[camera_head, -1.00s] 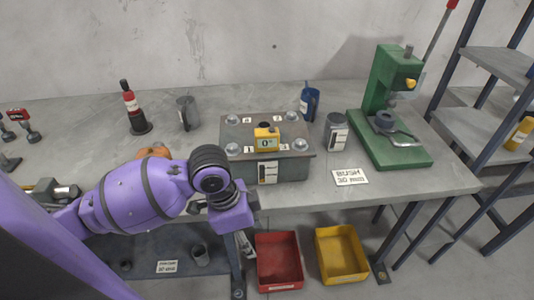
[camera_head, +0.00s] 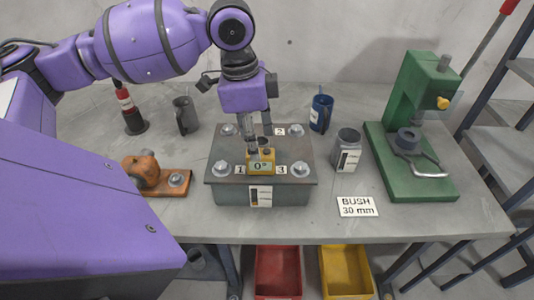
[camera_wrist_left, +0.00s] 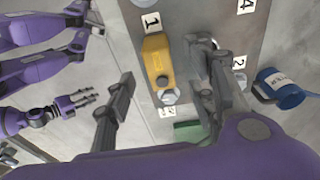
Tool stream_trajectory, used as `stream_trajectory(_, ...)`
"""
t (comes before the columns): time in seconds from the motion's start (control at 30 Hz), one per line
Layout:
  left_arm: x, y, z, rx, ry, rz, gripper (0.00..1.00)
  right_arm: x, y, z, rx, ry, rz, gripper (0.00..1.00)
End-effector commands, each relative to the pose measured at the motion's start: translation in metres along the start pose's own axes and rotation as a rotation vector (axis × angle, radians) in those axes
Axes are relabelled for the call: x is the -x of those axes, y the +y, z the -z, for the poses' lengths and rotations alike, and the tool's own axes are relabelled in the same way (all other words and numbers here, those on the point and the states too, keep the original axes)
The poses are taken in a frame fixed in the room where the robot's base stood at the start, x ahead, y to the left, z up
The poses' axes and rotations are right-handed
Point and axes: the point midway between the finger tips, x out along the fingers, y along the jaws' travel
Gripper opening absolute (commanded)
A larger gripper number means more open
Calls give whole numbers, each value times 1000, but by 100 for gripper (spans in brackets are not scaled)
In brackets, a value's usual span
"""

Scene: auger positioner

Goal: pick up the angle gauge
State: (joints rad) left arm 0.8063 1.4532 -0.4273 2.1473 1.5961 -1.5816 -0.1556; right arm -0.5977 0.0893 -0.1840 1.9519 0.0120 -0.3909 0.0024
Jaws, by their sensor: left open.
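The angle gauge (camera_head: 261,166) is a small yellow block with a 0° face and a dark round top. It sits on the grey metal block (camera_head: 222,192), between the labels 1 and 3. My left gripper (camera_head: 260,147) points down over the gauge, its fingers partly hiding the top. In the wrist view the yellow gauge (camera_wrist_left: 158,60) lies between the two spread fingers of the left gripper (camera_wrist_left: 162,62). I cannot tell whether a finger touches it. A small purple arm with a gripper (camera_wrist_left: 82,99), apparently my right, shows at the left edge of the wrist view.
Bolts stand at the block's corners. A grey labelled cup (camera_head: 346,150) and green press (camera_head: 410,175) are to the right, a blue mug (camera_head: 321,113) behind. An orange object (camera_head: 143,172) lies to the left. Red (camera_head: 278,272) and yellow (camera_head: 345,272) bins are below the table.

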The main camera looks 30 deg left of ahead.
Motion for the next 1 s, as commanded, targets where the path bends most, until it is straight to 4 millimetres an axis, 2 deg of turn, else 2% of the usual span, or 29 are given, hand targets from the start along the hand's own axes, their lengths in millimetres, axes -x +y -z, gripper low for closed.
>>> stream_trajectory(0.03, -8, 1, 0, 0, -2, -5, 50, 0, 1, -8, 0, -15, -1, 40)
stream_trajectory(0.17, -22, 0, 2, -1, 0, -4, 50, 3, 2, -17, -1, -28, -4, 40)
stream_trajectory(0.4, -57, -2, 6, -1, -1, -2, 50, 2, 2, -13, 0, -20, -4, 40)
stream_trajectory(0.53, -65, -2, 6, -2, 0, 0, 50, -2, 1, -4, 2, -4, -1, 40)
stream_trajectory(0.73, -65, -2, 6, -2, 0, 2, 50, -3, 1, 2, 3, 6, 0, 40)
stream_trajectory(0.77, -65, -2, 6, -2, 0, 2, 49, -3, 1, 2, 3, 5, 0, 40)
stream_trajectory(1.0, -65, -2, 6, -2, 0, 2, 17, -2, 1, -2, 1, -2, -2, 40)
